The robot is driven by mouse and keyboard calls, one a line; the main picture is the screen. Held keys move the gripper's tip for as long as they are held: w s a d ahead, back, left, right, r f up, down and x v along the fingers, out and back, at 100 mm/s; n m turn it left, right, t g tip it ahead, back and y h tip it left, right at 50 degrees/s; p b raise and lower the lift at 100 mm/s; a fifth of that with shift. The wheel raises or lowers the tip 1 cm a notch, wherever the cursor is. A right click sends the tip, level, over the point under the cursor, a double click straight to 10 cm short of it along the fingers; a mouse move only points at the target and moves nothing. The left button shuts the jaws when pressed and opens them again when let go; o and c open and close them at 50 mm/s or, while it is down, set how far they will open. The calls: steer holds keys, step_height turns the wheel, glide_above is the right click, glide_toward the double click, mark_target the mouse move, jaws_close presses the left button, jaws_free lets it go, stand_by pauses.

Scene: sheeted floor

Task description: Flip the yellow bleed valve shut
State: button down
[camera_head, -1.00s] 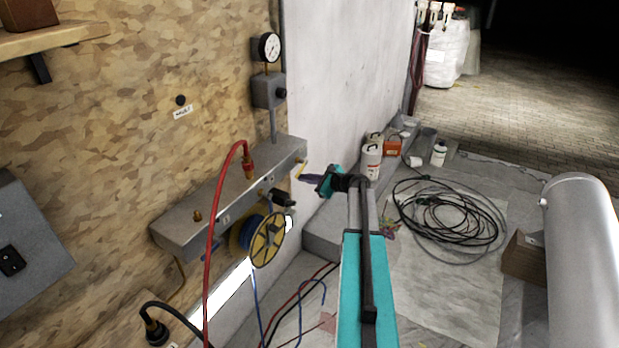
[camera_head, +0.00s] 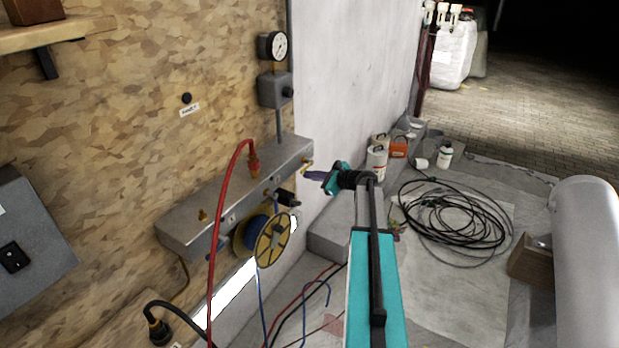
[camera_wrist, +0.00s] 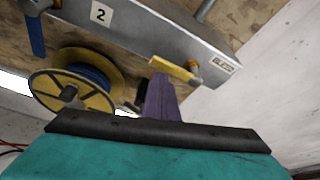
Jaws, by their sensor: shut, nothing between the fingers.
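The yellow bleed valve lever (camera_wrist: 172,69) is on the underside of the grey manifold's right end, beside a label that seems to read BLEED. The lever sticks out leftward and slightly up from its brass fitting in the wrist view. In the head view the valve is a small yellow spot (camera_head: 307,166). My gripper (camera_wrist: 158,80) is shut and empty, its purple fingers just below the lever's free left end. Whether they touch it I cannot tell. In the head view my gripper (camera_head: 307,174) is right at the manifold's end.
The grey manifold (camera_head: 180,236) is on the wooden wall, with a red hose (camera_head: 216,230) on it. A yellow reel (camera_wrist: 62,95) and a blue lever (camera_wrist: 35,36) are left of the valve. A gauge (camera_head: 273,46) is above. Coiled black cable (camera_head: 455,240) lies on the floor.

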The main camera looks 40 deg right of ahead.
steer(key=shift+w+a+r, duration=0.1)
steer(key=shift+w+r, duration=0.05)
step_height(320, 180, down, 5)
steer(key=b, duration=0.3)
steer(key=d+b+v, duration=0.1)
steer(key=b+v, duration=0.1)
steer(key=v, duration=0.8)
steer(key=shift+r, duration=0.45)
